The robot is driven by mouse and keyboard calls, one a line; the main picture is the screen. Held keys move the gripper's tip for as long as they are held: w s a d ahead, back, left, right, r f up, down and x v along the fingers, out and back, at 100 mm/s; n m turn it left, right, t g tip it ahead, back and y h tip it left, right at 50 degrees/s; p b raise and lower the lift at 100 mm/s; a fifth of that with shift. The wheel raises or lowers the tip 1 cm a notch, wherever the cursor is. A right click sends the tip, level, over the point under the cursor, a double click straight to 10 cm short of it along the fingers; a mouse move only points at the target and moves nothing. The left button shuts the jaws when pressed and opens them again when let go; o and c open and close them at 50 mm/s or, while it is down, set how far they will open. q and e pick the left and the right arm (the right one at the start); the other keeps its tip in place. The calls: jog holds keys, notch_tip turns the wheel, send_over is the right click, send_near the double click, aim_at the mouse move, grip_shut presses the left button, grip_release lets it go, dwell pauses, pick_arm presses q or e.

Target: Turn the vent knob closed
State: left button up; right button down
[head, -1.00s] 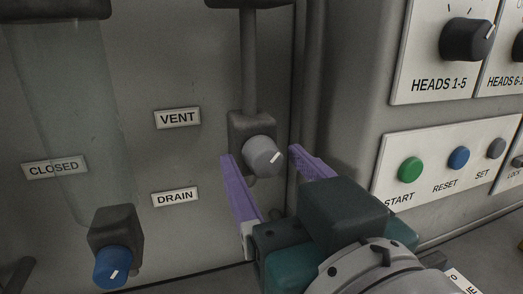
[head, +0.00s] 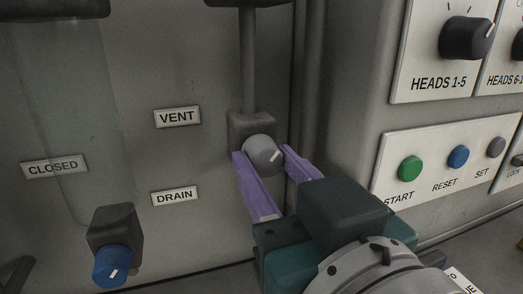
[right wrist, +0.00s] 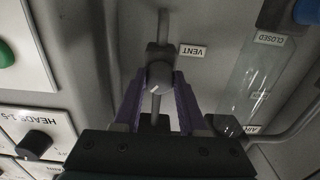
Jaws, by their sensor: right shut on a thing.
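The grey vent knob (head: 262,152) sits on a dark block at the foot of a vertical pipe, right of the VENT label (head: 177,118). A white mark on its face points up and to the right in the head view. My right gripper (head: 260,158) has its purple fingers shut on the knob, one on each side. In the right wrist view the knob (right wrist: 159,76) shows between the two fingertips. My left gripper is in neither view.
A blue knob (head: 112,266) stands at lower left below a clear tube, near the CLOSED label (head: 54,167) and DRAIN label (head: 175,196). At right, a panel carries green START (head: 410,168) and blue RESET (head: 458,157) buttons. A black dial (head: 466,38) is above.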

jog(key=shift+n, duration=0.4)
jog(key=n, duration=0.2)
jog(key=shift+n+p, duration=0.35)
jog(key=shift+n, duration=0.05)
jog(key=n, duration=0.4)
jog(key=shift+r+n+p, duration=0.1)
jog(key=shift+n+p, duration=0.2)
jog(key=shift+p, duration=0.05)
jog(key=n, duration=0.4)
jog(key=shift+n+p, duration=0.3)
jog(key=shift+n, duration=2.1)
jog(key=shift+c, duration=2.3)
grip_release()
